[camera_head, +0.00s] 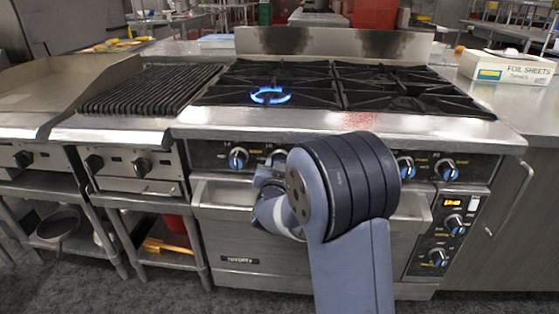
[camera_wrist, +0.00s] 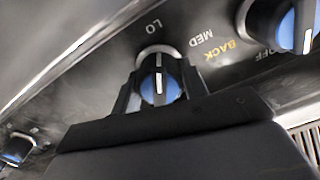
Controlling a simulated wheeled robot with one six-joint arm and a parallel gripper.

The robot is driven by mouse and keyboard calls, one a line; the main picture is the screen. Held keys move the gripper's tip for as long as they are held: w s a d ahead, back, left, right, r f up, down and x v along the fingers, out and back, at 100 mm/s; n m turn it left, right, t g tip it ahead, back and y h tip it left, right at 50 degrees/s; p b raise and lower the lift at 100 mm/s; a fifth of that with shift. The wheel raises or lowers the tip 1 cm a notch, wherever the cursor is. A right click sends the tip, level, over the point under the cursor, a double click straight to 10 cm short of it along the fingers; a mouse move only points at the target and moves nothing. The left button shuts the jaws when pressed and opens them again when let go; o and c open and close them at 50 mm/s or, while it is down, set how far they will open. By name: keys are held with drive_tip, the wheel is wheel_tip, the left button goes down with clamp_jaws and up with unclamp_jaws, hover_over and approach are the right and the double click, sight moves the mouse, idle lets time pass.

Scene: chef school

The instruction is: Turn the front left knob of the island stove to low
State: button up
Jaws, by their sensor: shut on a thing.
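The island stove (camera_head: 345,123) has a row of black-and-blue knobs along its front panel. A blue flame (camera_head: 270,95) burns on its left side, toward the front. My gripper (camera_wrist: 160,88) is shut on a knob (camera_wrist: 159,82), with one finger on each side. In the wrist view the knob's white pointer line points up, roughly toward the "LO" mark. In the head view my arm reaches to the panel near the second knob from the left (camera_head: 277,157), and my wrist hides the fingertips.
Other knobs sit close by: one at the far left (camera_head: 238,158) and others at the right (camera_head: 405,167). The oven handle (camera_head: 215,190) runs below the panel. A ridged grill (camera_head: 150,88) adjoins at left. A foil sheets box (camera_head: 507,67) lies on the right counter.

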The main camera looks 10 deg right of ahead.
drive_tip(key=shift+n, duration=0.6)
drive_tip(key=shift+f, duration=0.1)
drive_tip(key=o, duration=1)
drive_tip(key=shift+c, duration=0.2)
drive_tip(key=shift+s+a+p, duration=0.1)
drive_tip(key=shift+p, duration=0.2)
drive_tip(key=p+v, duration=0.1)
drive_tip(key=v, duration=0.9)
drive_tip(key=shift+s, duration=0.3)
